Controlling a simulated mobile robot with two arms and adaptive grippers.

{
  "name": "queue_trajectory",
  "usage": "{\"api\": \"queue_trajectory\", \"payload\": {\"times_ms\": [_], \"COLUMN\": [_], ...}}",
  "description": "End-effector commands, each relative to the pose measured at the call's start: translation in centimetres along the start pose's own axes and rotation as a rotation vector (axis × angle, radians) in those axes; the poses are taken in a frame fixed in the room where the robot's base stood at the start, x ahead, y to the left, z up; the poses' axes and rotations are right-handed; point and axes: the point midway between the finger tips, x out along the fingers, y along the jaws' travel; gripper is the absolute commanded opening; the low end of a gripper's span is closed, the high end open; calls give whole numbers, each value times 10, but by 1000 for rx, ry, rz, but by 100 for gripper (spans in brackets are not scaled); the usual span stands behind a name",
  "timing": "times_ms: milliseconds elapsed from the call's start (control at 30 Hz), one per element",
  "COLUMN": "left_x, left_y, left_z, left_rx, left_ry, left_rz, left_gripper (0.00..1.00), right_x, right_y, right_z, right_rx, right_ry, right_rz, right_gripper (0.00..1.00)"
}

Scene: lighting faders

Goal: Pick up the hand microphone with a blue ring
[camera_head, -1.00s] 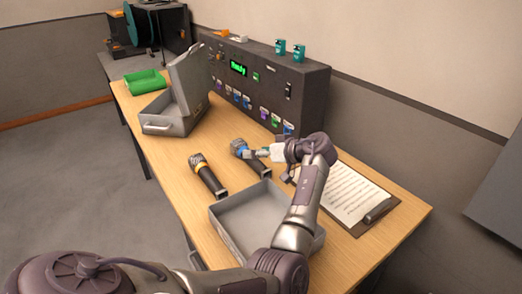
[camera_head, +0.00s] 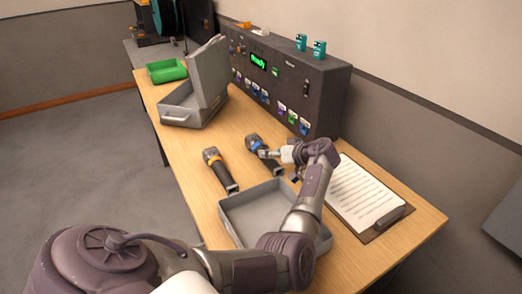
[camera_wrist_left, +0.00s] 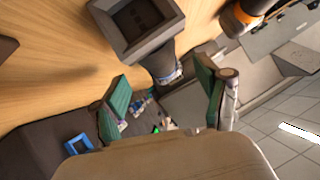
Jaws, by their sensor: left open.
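The hand microphone with a blue ring (camera_head: 253,142) lies on the wooden table in the head view, in front of the dark console. In the left wrist view this microphone (camera_wrist_left: 155,45) is close to the camera, with its wide square end at the top and a bluish band lower down. My left gripper (camera_head: 272,155) is beside it at its right in the head view. In the wrist view its two green-padded fingers (camera_wrist_left: 163,98) are apart, with the band end seen between them. Contact cannot be told. My right gripper is not in view.
A microphone with an orange ring (camera_head: 219,168) lies to the left. An open grey tray (camera_head: 232,217) is under my forearm. The console (camera_head: 288,88) borders the table.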

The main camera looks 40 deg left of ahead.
Motion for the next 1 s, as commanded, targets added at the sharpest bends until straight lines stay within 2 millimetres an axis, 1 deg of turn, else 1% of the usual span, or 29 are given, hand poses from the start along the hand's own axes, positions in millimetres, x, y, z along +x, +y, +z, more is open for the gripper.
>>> {"api": "queue_trajectory", "payload": {"times_ms": [33,100,200,300,467,500,567,600,933,1000], "left_x": [8,18,28,32,31,31,31,31,31,31], "left_y": [-2,-2,-1,-1,-1,-1,-1,-1,-1,-1], "left_z": [-4,-3,-3,-2,-2,-2,-2,-2,-2,-3], "left_rx": [0,2,1,1,1,0,1,1,1,0], "left_ry": [-2,-1,-1,-1,-1,-1,0,0,0,2], "left_rz": [-3,-3,0,0,1,1,1,1,1,0], "left_gripper": [75,75,75,75,75,72,62,55,0,0], "right_x": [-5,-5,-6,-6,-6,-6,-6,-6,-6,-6], "right_y": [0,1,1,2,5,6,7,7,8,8], "right_z": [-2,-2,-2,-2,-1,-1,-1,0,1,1], "right_rx": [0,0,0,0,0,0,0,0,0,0], "right_ry": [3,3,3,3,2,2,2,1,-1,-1], "right_rz": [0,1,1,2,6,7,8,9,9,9], "right_gripper": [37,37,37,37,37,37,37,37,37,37]}}
